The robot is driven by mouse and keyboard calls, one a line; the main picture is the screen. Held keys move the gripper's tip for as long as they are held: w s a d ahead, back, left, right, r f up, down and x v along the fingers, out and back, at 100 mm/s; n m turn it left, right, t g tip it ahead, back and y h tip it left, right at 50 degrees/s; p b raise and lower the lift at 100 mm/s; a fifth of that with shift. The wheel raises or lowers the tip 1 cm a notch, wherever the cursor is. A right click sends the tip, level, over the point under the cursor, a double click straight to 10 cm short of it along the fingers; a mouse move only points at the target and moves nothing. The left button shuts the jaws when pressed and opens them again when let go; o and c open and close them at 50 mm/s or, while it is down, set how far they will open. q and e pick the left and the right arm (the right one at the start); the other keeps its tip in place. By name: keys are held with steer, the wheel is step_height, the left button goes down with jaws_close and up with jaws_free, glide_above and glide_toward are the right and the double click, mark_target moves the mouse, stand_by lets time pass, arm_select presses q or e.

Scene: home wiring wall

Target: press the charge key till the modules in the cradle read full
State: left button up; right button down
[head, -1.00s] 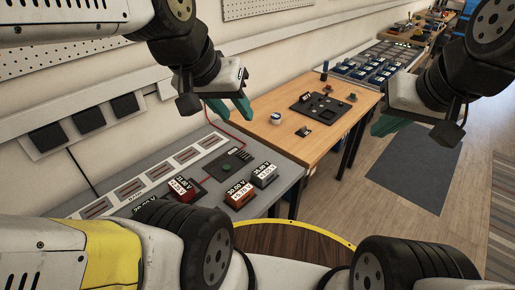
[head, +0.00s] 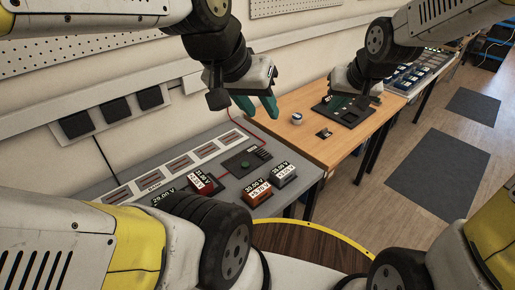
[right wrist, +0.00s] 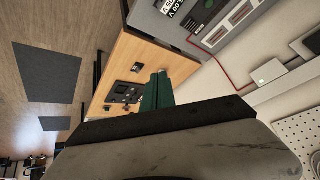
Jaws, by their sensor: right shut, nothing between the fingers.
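A green round key (head: 245,164) sits on a dark panel (head: 236,167) on the grey bench. Another labelled "29.00 V" is partly hidden by my arm. The label figures are mostly too small to read surely. My left gripper (head: 257,106) hangs open and empty above the bench's back right end. My right gripper (head: 345,104) is shut and empty over the wooden table; its teal fingers show together in the right wrist view (right wrist: 157,92).
A dark tray (head: 350,117) lies on the wooden table (head: 300,125), partly behind my right gripper. A white round knob (head: 297,118) and a small dark switch (head: 324,133) are near it. A row of slots (head: 160,178) lines the grey bench's back. A red wire runs behind.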

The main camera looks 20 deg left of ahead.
steer(key=w+a+f+n+g+y, duration=0.1)
steer(key=w+a+f, duration=0.1)
steer(key=a+f, duration=0.4)
steer(key=w+a+f+y, duration=0.1)
steer(key=w+a+f, duration=0.25)
steer(key=a, duration=0.45)
steer(key=g+y, duration=0.1)
steer(key=y, duration=0.2)
glide_above(247, 165)
step_height(247, 165, down, 10)
steer(key=shift+f, duration=0.15)
steer(key=shift+f, duration=4.4)
steer(key=shift+f, duration=0.15)
steer(key=shift+f, duration=0.25)
